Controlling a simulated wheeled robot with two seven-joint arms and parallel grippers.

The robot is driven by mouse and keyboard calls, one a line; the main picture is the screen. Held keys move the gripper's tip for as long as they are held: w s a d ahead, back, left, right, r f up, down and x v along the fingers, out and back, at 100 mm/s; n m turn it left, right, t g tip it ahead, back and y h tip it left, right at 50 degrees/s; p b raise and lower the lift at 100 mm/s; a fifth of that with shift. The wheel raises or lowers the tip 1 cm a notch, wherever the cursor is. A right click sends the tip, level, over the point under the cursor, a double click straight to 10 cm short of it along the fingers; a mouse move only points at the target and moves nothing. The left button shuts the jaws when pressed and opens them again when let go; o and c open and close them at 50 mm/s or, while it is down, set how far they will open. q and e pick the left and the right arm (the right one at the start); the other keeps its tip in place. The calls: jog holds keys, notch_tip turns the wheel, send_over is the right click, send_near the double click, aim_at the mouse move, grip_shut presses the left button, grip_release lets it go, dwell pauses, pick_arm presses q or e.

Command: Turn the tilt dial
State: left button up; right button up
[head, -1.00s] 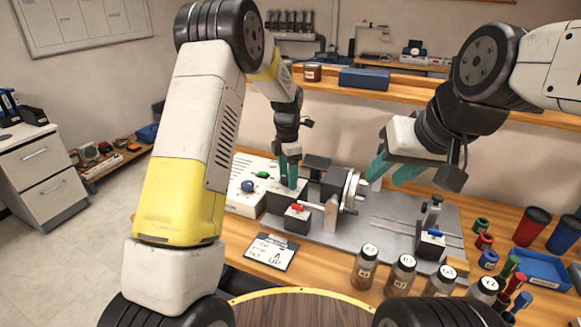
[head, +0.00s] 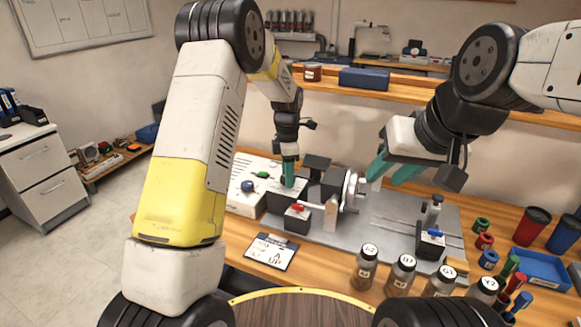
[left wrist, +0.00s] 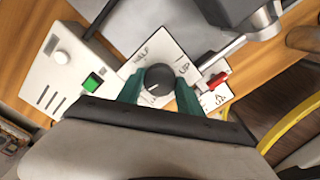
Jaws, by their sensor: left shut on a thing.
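The tilt dial (left wrist: 159,79) is a dark round knob with a pale pointer line, on a white plate lettered "HALF" and "UP" in the left wrist view. My left gripper (left wrist: 160,92) has its green fingers on both sides of the dial and is shut on it. In the head view the left gripper (head: 289,182) points down at the machine and its fingers hide the dial. My right gripper (head: 385,172) is open beside the pale round chuck (head: 350,189), with its green fingers apart and nothing seen between them.
A red-handled switch (head: 297,209) is near the left gripper. A white control box (head: 240,196) with a blue knob and green button stands to the left. Labelled jars (head: 401,275), a blue tray (head: 541,267) and a card (head: 270,252) lie in front and right.

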pick_arm(q)
jog(key=m, duration=0.4)
jog(key=shift+m, duration=0.3)
jog(key=m, duration=0.4)
jog(key=shift+m, duration=0.3)
jog(key=m, duration=0.3)
jog(key=shift+r+m, duration=0.1)
jog(key=shift+m, duration=0.2)
jog(key=m, duration=0.4)
jog(key=shift+m, duration=0.3)
jog(key=m, duration=1.2)
jog(key=shift+w+m, duration=0.1)
jog(key=shift+m, duration=2.1)
